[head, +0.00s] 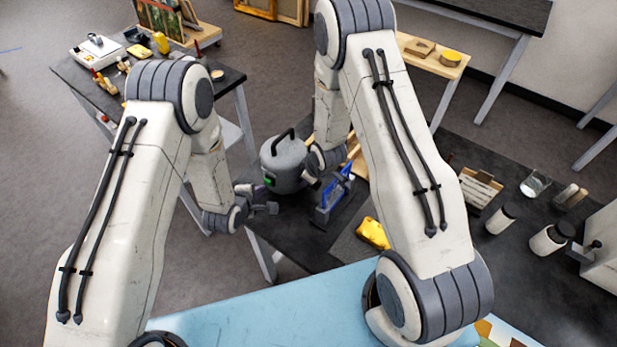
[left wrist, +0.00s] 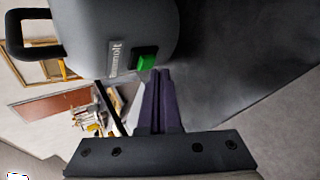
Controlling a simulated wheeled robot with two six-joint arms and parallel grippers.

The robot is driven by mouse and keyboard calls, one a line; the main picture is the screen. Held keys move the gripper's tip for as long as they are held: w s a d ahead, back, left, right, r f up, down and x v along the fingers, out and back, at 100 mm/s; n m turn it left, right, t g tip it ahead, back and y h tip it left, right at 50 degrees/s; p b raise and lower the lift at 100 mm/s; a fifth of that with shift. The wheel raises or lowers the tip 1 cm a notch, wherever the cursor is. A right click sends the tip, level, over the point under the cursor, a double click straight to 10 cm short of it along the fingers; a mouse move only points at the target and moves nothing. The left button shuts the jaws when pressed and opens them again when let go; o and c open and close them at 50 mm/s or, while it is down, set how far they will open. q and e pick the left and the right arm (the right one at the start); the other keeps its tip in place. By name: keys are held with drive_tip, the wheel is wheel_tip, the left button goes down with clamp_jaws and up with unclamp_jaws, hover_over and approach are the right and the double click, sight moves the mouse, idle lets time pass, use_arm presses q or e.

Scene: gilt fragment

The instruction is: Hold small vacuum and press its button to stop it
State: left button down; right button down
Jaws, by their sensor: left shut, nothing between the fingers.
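The small vacuum (head: 284,163) is a grey rounded canister with a black top handle, standing at the left end of the dark table. Its green button (head: 267,181) faces my left gripper. In the left wrist view the vacuum (left wrist: 105,30) fills the top, with the green button (left wrist: 145,62) on its side. My left gripper (head: 262,188) is shut and empty. Its dark purple fingertips (left wrist: 160,74) are right by the button; I cannot tell whether they touch it. My right gripper (head: 312,178) is at the vacuum's right side, largely hidden by my arm, so its grip is unclear.
A blue tool stand (head: 334,197) and a yellow object (head: 373,233) are close right of the vacuum. A light blue surface (head: 270,312) is in front. Another cluttered table (head: 225,82) stands behind left.

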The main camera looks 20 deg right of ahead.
use_arm(q)
drive_tip(key=shift+s+a, duration=0.9)
drive_tip(key=shift+a, duration=0.3)
drive_tip(key=shift+s+a, duration=0.85)
drive_tip(key=shift+a, duration=0.3)
use_arm(e)
drive_tip(key=shift+c, duration=1.8)
unclamp_jaws()
